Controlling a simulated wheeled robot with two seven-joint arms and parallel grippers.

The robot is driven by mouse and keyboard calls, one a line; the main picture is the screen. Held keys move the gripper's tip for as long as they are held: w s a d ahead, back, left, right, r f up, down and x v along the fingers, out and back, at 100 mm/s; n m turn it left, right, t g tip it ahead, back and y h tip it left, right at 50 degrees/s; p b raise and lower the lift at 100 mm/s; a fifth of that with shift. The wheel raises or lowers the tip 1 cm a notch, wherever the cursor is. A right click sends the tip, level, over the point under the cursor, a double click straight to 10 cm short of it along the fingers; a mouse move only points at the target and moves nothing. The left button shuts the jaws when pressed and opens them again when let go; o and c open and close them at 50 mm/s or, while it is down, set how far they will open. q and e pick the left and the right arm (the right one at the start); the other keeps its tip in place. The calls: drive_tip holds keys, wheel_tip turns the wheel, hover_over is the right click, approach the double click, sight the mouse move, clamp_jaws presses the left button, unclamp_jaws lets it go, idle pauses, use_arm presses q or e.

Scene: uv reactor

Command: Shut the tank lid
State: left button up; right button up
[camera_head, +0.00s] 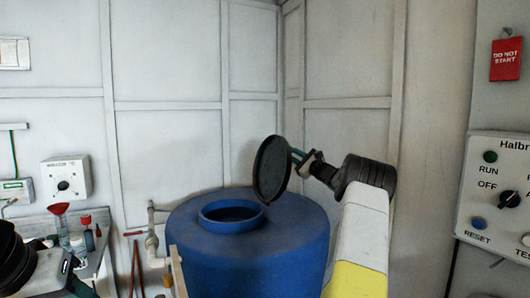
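The blue tank (245,255) stands at the centre with its round neck (231,216) open. The round black lid (271,169) stands nearly upright at the right side of the neck, its dished face turned left. My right gripper (298,157) is at the lid's right side, at its back. Its fingertips are close to the lid or touching it. The lid partly hides them, so I cannot tell whether they grip. My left gripper (80,288) is only partly visible at the bottom left, away from the tank, and its opening is unclear.
A bench (95,268) at left holds a red funnel (58,209) and small bottles (88,236). A pipe with a valve (152,240) stands left of the tank. A control panel (500,195) and a red sign (506,59) are at right. Panelled walls close off the back.

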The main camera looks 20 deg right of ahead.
drive_tip(key=shift+x, duration=1.35)
clamp_jaws()
drive_tip(key=shift+f, duration=0.1)
idle(0.3)
